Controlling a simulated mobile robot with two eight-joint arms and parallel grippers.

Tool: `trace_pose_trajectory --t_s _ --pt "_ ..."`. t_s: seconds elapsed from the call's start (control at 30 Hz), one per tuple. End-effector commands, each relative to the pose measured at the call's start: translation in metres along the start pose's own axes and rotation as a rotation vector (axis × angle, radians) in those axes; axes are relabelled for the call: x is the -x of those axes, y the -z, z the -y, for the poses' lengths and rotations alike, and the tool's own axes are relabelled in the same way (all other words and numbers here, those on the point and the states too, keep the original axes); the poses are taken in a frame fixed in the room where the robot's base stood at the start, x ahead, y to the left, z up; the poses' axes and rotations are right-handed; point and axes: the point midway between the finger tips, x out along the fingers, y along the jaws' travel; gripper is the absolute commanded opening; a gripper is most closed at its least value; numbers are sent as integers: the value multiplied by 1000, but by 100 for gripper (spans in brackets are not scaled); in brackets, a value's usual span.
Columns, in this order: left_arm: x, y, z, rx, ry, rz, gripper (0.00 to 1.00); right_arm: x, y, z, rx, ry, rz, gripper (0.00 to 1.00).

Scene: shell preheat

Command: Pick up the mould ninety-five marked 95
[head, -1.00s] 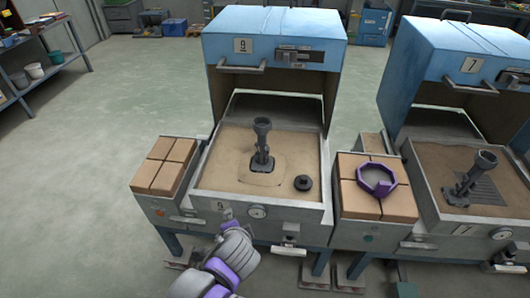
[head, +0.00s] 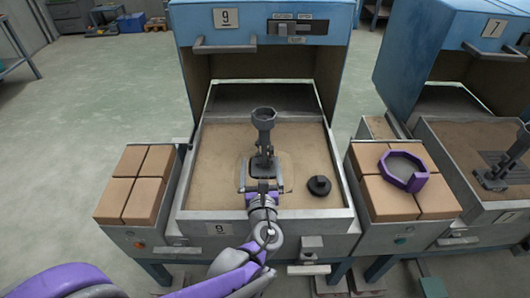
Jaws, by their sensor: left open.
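A dark grey mould (head: 264,135) with a cup-shaped top stands upright on the sand bed of furnace 9. No 95 mark can be read on it. My left gripper (head: 263,174) is open, its fingers apart at the mould's lower front. The fingers appear to straddle the base in the picture; I cannot tell whether they touch it. Part of the mould's foot is hidden behind the gripper. Another dark grey mould (head: 498,166) stands leaning on the bed of furnace 7 at the right edge. My right gripper is not in view.
A small black round piece (head: 319,186) lies on the sand right of the mould. The raised blue hood (head: 262,50) stands behind the bed, whose metal rim (head: 300,216) runs along the front. Brick-topped side stands flank it; a purple ring (head: 404,180) lies on the right bricks (head: 391,206).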

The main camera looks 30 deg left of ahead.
Motion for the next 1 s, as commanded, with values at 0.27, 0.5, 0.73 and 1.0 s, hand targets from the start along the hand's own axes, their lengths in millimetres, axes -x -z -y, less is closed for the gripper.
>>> trace_pose_trajectory --t_s 0.27,0.5,0.73,1.0 --pt "-17 3 5 -65 16 21 100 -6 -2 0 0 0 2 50" --pt "-54 3 6 -62 16 20 100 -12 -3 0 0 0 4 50" --pt "-80 2 10 -62 16 19 100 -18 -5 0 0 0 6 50" --pt "-110 0 12 -61 16 17 100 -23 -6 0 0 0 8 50"
